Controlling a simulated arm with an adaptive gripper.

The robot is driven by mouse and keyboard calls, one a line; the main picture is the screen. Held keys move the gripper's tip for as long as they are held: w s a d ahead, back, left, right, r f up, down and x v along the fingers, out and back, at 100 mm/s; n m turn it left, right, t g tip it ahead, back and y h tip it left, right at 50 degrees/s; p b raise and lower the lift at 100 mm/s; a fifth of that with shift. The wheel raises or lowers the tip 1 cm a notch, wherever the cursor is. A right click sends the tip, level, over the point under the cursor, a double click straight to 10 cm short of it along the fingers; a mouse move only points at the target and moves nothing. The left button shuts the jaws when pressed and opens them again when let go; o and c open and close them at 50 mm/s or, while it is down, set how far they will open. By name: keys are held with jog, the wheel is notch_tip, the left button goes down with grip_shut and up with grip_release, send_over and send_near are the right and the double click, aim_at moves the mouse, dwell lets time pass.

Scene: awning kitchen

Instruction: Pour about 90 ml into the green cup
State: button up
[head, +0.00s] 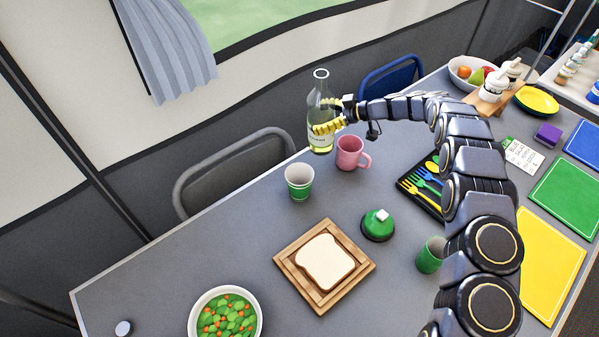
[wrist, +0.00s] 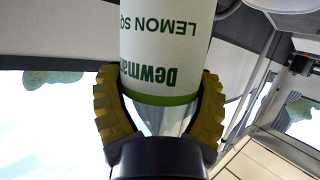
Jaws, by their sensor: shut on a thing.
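A clear glass bottle with a white label (head: 320,108) stands upright in my gripper (head: 326,127), near the far edge of the table. Pale yellow-green liquid shows low in it. In the wrist view the yellow fingers (wrist: 159,85) close around the bottle (wrist: 165,50), whose label reads upside down "Dewma..." and "LEMON SQ...". I cannot tell whether its base touches the table. A solid green cup (head: 429,256) stands at the front right, partly behind my arm. A white cup with a green band (head: 299,184) stands nearer the bottle. The contents of both cups are unclear.
A pink mug (head: 349,153) stands close to the bottle's right. A green-lidded round pot (head: 377,225), a board with bread (head: 290,258), a bowl of vegetables (head: 194,324) and a cutlery tray (head: 408,187) occupy the table. The left part of the table is mostly clear.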

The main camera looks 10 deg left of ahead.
notch_tip(320, 180, up, 2)
jog(key=shift+w+d, duration=0.1)
jog(key=shift+w+r+n+t+h, duration=0.2)
jog(key=shift+n+t+h, duration=0.1)
jog(key=shift+n, duration=0.1)
jog(key=w+f+n+t, duration=0.1)
jog(key=f, duration=0.1)
jog(key=d+f+n+t+h, duration=0.1)
jog(key=n, duration=0.1)
jog(key=w+f+n+t, duration=0.1)
jog(key=f+n+t, duration=0.1)
jog(key=shift+w+d+f+h, duration=0.15)
jog(key=shift+w+f+h, duration=0.15)
jog(key=shift+w+f, duration=0.05)
jog(key=shift+w+d+f+n+t, duration=0.2)
jog(key=shift+w+f+n+t, duration=0.25)
jog(key=shift+f+n, duration=0.25)
jog(key=shift+r+n+t, duration=0.25)
jog(key=shift+n+t, duration=0.8)
jog(key=shift+n, duration=0.05)
jog(key=shift+r+n+h, duration=0.2)
jog(key=shift+n+h, duration=0.1)
